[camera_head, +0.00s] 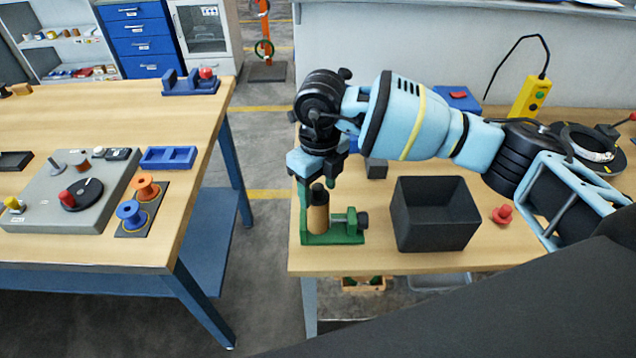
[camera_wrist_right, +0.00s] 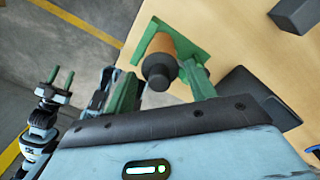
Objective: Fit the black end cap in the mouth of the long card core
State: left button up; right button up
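The tan card core (camera_head: 318,218) stands upright in a green holder (camera_head: 345,238) near the front left corner of the right table. The black end cap (camera_head: 318,194) sits at its top end; how deep it is seated I cannot tell. In the right wrist view the cap (camera_wrist_right: 158,70) shows in line with the core (camera_wrist_right: 160,43). My right gripper (camera_head: 318,180) is above the cap, with green fingers apart to either side; in its wrist view (camera_wrist_right: 163,92) they look clear of the cap. My left gripper (camera_wrist_right: 60,77) shows with two green fingers apart and empty.
A black open bin (camera_head: 435,220) stands right of the holder, with a red knobbed piece (camera_head: 502,214) beyond it. A dark grey block (camera_head: 376,169) lies behind. A floor gap separates this table from the left table (camera_head: 110,255), which carries a grey panel and spools.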

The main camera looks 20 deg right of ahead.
aim_at(319, 186)
jog(key=shift+o, duration=1)
jog(key=shift+r, duration=0.15)
notch_tip(319, 186, up, 8)
jog(key=shift+d+f, duration=0.1)
jog(key=shift+f, duration=0.1)
